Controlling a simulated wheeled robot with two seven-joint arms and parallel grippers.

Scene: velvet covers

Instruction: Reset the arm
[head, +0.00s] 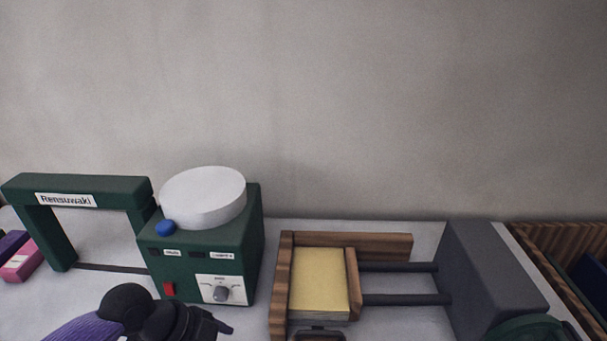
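My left arm, purple and black, comes in at the bottom left. Its black end, with my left gripper (222,328), is cut off by the lower edge in front of the green machine (245,250). Its fingers are too dark and cropped to tell open from shut. I cannot make out my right gripper. A dark green rounded shape (528,327) at the bottom right is mostly cut off, and I cannot tell what it is.
The machine has a white round top (203,196), a blue knob (165,228) and a green frame (95,187). Right of it are a wooden holder (380,240) with a yellow stack (319,280) and a grey block (485,270). Pink (20,262) and blue (592,280) items flank them.

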